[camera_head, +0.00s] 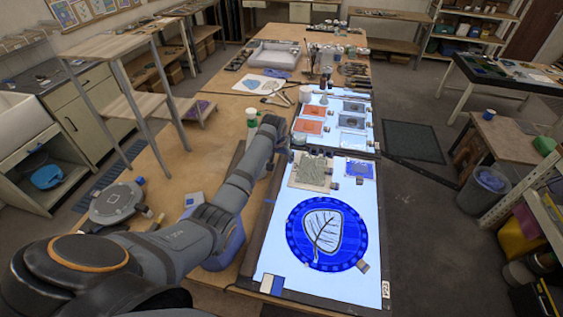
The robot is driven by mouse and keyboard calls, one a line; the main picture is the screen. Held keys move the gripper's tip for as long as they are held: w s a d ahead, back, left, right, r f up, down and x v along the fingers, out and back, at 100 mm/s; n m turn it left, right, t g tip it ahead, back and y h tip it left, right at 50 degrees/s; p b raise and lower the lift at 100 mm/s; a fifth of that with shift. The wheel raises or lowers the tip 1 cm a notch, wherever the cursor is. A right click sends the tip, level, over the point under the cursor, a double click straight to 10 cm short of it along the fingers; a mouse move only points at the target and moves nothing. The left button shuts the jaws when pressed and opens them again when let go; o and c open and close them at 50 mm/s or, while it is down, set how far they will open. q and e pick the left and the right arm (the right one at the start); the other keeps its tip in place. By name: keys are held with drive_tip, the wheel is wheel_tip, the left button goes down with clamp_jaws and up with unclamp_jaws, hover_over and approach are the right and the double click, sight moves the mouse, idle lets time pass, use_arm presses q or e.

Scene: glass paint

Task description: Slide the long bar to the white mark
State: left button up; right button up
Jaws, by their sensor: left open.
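A long dark bar (259,232) runs along the left edge of the lit panel (285,205); I cannot tell whether it is loose or part of the panel's frame. My left arm reaches in from the lower left, over the wooden table. My left gripper (282,149) is at its far end, near the panel's upper left corner; it is small and dark here, open, with nothing visible in it. The forearm hides part of the table and the bar's surroundings. I cannot make out a white mark with certainty. My right gripper is not in view.
A blue round glass piece with a leaf (327,233) lies on the lit panel. A textured beige sheet (311,171) and a small blue sheet (359,169) lie above it. A second lit panel (347,142) holds red and grey pieces. A round grey device (117,203) sits left of my arm.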

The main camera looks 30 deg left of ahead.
sight(282, 163)
use_arm(q)
drive_tip(key=shift+x, duration=1.25)
drive_tip(key=b+x, duration=0.2)
drive_tip(key=b, duration=0.1)
drive_tip(key=shift+w+f, duration=0.1)
drive_tip(key=shift+f, duration=0.2)
drive_tip(key=shift+b, duration=0.3)
clamp_jaws()
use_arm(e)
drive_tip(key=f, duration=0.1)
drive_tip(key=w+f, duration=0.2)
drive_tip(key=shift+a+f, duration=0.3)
